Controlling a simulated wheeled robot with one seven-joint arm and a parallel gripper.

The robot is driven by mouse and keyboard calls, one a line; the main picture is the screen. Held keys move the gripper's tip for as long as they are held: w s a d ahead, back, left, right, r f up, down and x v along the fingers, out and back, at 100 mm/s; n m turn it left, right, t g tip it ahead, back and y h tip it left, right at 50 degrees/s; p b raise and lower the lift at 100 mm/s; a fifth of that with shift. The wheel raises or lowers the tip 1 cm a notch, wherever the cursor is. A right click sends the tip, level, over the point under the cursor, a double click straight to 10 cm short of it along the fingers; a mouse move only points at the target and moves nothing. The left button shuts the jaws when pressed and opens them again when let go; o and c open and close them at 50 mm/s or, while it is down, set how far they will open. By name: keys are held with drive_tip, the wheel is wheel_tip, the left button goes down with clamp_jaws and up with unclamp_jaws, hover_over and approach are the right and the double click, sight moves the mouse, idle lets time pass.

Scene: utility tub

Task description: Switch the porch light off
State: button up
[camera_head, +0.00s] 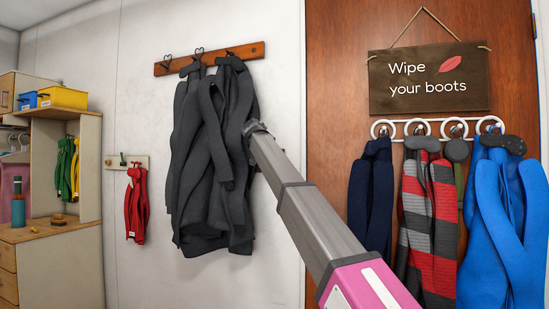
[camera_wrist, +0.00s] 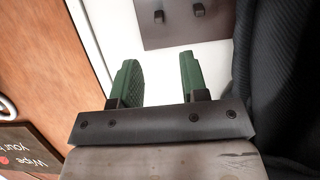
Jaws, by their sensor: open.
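No label shows, so I cannot tell which is the porch light. My gripper (camera_wrist: 158,65) has its two green fingers apart with nothing between them. The fingers point toward the plate, below the switches in the picture; no contact shows. In the head view my gripper (camera_head: 254,128) is beside the dark grey coats, and the plate is not visible there.
Dark grey coats (camera_head: 213,160) hang from a wooden rack (camera_head: 210,58) close beside my gripper; dark cloth (camera_wrist: 280,80) fills the wrist view's right side. A brown door (camera_head: 330,60) with a sign (camera_head: 430,80) and several hanging garments is to the right.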

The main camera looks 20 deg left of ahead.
drive_tip(key=x, duration=0.9)
drive_tip(key=shift+w+f, duration=0.15)
clamp_jaws()
